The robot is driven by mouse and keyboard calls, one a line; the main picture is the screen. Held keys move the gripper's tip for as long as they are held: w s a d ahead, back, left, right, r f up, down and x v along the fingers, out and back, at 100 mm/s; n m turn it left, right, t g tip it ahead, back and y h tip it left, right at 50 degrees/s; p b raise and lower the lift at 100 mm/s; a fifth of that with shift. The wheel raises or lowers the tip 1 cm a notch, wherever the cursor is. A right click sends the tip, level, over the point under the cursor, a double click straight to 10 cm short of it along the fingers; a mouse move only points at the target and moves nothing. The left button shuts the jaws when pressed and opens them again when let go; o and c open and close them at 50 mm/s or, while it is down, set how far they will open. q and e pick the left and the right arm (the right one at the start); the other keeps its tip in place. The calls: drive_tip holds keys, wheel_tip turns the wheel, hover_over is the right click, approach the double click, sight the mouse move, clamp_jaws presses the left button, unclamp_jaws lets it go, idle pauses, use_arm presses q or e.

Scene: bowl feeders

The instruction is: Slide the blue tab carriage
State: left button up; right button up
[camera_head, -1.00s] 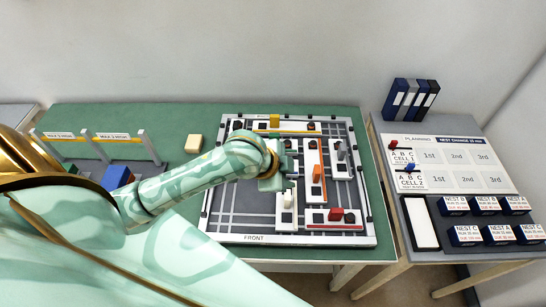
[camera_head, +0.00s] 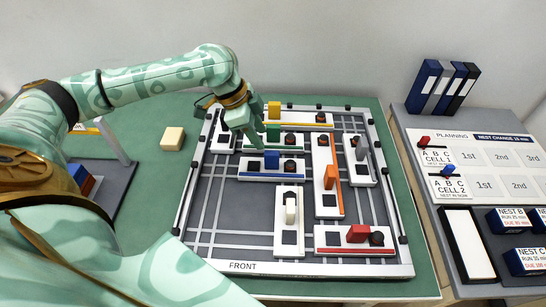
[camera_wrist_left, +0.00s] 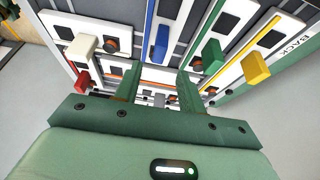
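The blue tab (camera_head: 271,159) stands on a white carriage with a blue stripe (camera_head: 250,177), lying crosswise left of centre on the framed board (camera_head: 215,225). A dark round knob sits right of the tab. My left gripper (camera_head: 250,138) hangs just behind and left of the blue tab, close to the green tab (camera_head: 273,133). Its fingers are apart with nothing held between them. In the left wrist view the blue tab (camera_wrist_left: 158,42) shows beyond the open fingers (camera_wrist_left: 158,82). My right gripper is not in view.
Other carriages carry yellow (camera_head: 274,111), orange (camera_head: 330,177), grey (camera_head: 361,149), cream (camera_head: 290,210) and red (camera_head: 357,233) tabs. The board's front left is bare grid. A cream block (camera_head: 173,138) lies on the green table. A planning panel (camera_head: 490,150) stands at right.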

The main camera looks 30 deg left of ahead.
sight(271, 153)
use_arm(q)
drive_tip(key=b+x, duration=0.2)
drive_tip(key=x, duration=0.5)
drive_tip(key=shift+d+f, duration=0.1)
drive_tip(key=shift+f, duration=0.25)
drive_tip(key=shift+w+d+f+b, duration=0.25)
drive_tip(key=shift+f+b, duration=0.1)
drive_tip(key=shift+f, duration=0.2)
